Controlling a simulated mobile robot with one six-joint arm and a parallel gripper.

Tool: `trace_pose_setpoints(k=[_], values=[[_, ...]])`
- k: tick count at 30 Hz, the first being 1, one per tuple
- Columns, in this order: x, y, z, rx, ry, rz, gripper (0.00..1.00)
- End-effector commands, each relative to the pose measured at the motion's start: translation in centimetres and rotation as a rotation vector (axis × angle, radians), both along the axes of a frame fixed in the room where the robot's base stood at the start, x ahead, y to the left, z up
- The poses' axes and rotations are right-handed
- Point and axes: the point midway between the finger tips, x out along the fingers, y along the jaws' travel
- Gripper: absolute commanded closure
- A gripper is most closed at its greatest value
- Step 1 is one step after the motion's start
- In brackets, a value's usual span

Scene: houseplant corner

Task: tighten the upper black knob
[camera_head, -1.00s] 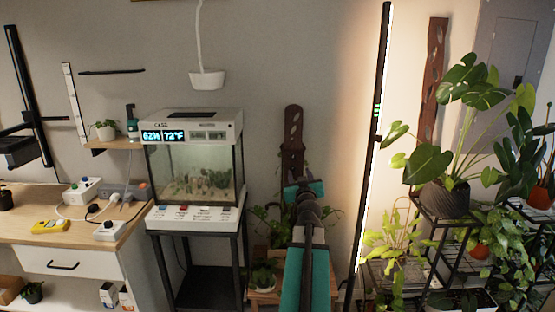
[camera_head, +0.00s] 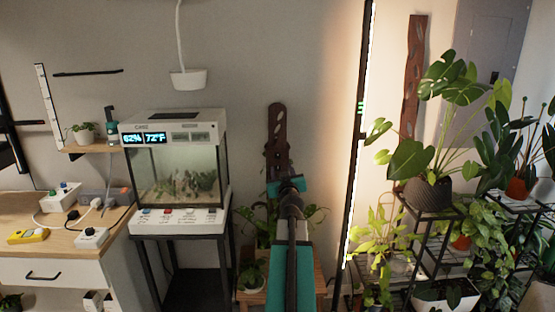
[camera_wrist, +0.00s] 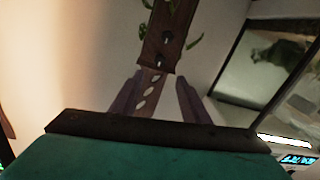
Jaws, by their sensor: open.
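A brown wooden board with oval cut-outs (camera_head: 276,122) stands against the wall. It also shows in the wrist view (camera_wrist: 178,22), where the scene appears upside down. Two small dark knobs stick out of it there: one nearer the picture's top (camera_wrist: 167,38) and one below it (camera_wrist: 159,64); the lower in the picture seems to be the physically upper one. My gripper (camera_wrist: 158,92) is open and empty, its fingers appearing either side of the board's cut-outs. No contact with a knob shows. In the head view my gripper (camera_head: 285,186) and arm cover the board's lower part.
A lit terrarium (camera_head: 180,170) on a black stand is left of my arm. A tall light bar (camera_head: 358,140) and plant shelves (camera_head: 430,225) are at the right. A wooden stool (camera_head: 252,297) with potted plants is low behind my arm. A desk (camera_head: 60,245) is far left.

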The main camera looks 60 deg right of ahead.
Motion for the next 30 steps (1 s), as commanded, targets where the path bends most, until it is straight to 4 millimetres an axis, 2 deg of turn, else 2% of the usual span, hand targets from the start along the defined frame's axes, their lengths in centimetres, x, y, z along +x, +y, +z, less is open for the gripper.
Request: trace_pose_setpoints(k=[30], values=[[5.8, -6.9, 0.1, 0.0, 0.0, 0.002, 0.58]])
